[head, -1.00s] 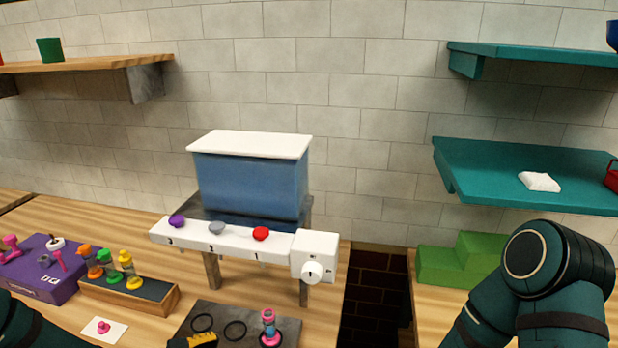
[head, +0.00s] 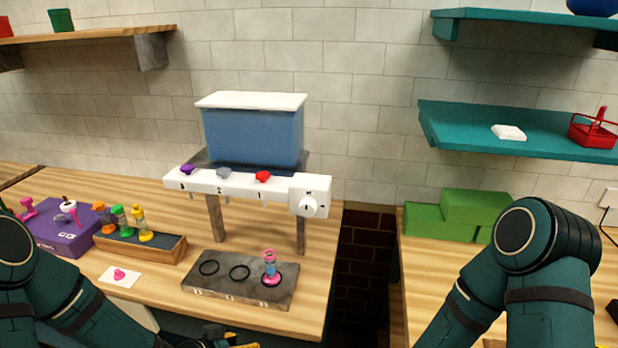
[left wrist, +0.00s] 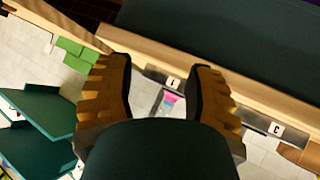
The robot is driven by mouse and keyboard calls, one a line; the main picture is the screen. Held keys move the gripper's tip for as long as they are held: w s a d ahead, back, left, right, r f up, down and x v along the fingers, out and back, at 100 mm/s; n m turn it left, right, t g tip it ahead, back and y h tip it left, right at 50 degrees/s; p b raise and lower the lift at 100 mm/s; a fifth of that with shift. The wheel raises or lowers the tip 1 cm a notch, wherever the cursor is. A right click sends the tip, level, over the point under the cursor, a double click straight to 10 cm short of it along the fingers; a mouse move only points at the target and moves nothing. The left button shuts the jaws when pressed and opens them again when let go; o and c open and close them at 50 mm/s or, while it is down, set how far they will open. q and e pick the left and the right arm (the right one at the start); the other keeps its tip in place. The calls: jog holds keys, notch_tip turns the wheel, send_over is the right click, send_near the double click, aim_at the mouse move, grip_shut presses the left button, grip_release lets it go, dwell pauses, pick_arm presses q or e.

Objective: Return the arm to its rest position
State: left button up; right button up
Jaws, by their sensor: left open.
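My left arm comes in from the left in the head view. My left gripper (head: 228,338) shows only its yellow fingertips at the bottom edge, in front of the table. In the left wrist view its two ridged fingers (left wrist: 160,95) stand apart, with nothing held between them. A small pink and blue item (left wrist: 169,100) shows beyond the gap. My right arm is bent at the lower right of the head view; its gripper is not clearly visible.
A grey plate (head: 240,290) with rings holds a pink-and-blue vial (head: 270,265). A white card (head: 120,277), a purple box (head: 70,238) and a wooden rack (head: 155,252) with several vials lie to its left. A blue tank (head: 252,138) stands behind. A gap separates the tables.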

pick_arm(q)
jog(key=s+d+f+n+g+y+b, duration=0.1)
jog(key=s+d+f+n+g, duration=0.1)
jog(key=s+f, duration=0.3)
jog(key=s+d+f+n+g+y+b, duration=0.1)
jog(key=s+d+f+n+g+y, duration=0.1)
jog(key=f, duration=0.5)
jog(key=s+d+n+g, duration=0.1)
jog(key=s+n, duration=0.1)
jog(key=s, duration=0.1)
jog(key=shift+s+y+b, duration=0.2)
jog(key=shift+y+b, duration=0.1)
jog(key=shift+b, duration=0.1)
